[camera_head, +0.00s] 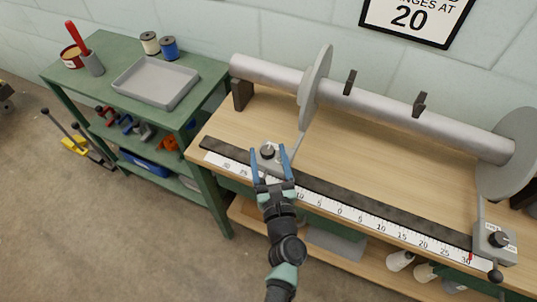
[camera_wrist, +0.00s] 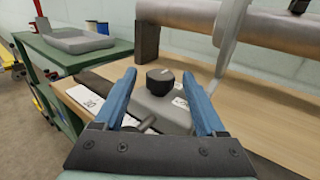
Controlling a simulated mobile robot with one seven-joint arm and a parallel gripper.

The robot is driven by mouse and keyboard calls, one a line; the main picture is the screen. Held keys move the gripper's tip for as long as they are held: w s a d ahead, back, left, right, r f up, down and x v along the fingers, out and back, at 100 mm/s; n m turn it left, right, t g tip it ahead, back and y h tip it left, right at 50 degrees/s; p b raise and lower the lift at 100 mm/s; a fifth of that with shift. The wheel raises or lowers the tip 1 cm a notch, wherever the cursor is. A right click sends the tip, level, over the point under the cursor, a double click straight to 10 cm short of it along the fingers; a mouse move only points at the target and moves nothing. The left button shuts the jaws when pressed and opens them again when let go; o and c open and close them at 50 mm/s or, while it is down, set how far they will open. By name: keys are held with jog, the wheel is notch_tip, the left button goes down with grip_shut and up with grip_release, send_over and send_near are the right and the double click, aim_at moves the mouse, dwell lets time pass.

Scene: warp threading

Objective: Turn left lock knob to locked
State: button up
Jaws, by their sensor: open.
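The left lock knob (camera_wrist: 160,76) is a dark round knob on top of a grey block (camera_wrist: 165,108). In the head view the knob (camera_head: 267,149) sits at the left part of the dark rail. My gripper (camera_head: 268,150) has two blue fingers, spread apart, with the knob between or just beyond their tips. In the wrist view my gripper (camera_wrist: 160,85) shows a clear gap on both sides of the knob, and nothing is held. A small lever or rod shows below the block. The right lock knob (camera_head: 498,240) sits on a similar grey block at the far right.
A ruler scale (camera_head: 375,223) runs along the dark rail (camera_head: 340,199) at the bench front. A metal roller (camera_head: 380,105) with round flanges (camera_head: 317,85) lies behind. A green shelf table (camera_head: 112,55) with a grey tray (camera_head: 155,97) stands left.

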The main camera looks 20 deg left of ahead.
grip_shut()
